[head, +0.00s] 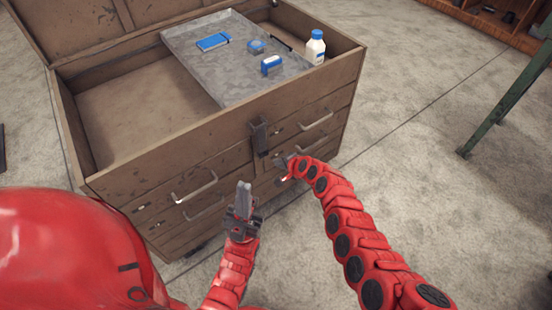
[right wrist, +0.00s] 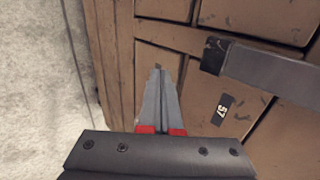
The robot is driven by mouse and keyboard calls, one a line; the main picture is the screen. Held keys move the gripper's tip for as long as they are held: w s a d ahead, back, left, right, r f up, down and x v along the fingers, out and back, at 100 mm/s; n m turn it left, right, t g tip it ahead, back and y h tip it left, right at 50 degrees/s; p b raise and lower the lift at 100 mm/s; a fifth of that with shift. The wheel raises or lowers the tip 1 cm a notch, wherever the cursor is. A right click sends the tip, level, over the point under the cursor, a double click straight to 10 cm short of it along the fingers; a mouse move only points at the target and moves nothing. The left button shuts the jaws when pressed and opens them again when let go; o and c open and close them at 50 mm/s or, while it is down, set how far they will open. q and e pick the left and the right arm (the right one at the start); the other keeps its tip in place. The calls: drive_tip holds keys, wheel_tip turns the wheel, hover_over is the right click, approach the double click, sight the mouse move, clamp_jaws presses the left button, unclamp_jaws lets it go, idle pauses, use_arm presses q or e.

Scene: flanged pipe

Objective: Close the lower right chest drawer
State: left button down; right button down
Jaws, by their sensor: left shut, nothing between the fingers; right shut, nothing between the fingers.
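The brown wooden chest (head: 215,138) stands with its lid open and drawers in its front. The lower right drawer (head: 328,143) is on the right of the front, under the upper right drawer (head: 330,112). Its front looks about level with the chest face, though I cannot tell whether a small gap is left. My right gripper (head: 281,160) is shut and empty, close to the lower part of the front. In the right wrist view its closed fingers (right wrist: 158,78) point at brown wood panels; contact is unclear. My left gripper (head: 243,190) is shut and empty in front of the chest's middle.
A grey metal tray (head: 200,67) in the chest top holds blue items and a white bottle (head: 315,47) stands at its right. Concrete floor right of the chest is free; a green leg (head: 505,105) stands further right.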

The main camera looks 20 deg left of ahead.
drive_tip(key=p+v, duration=0.2)
drive_tip(key=v, duration=0.6)
drive_tip(key=shift+d, duration=0.2)
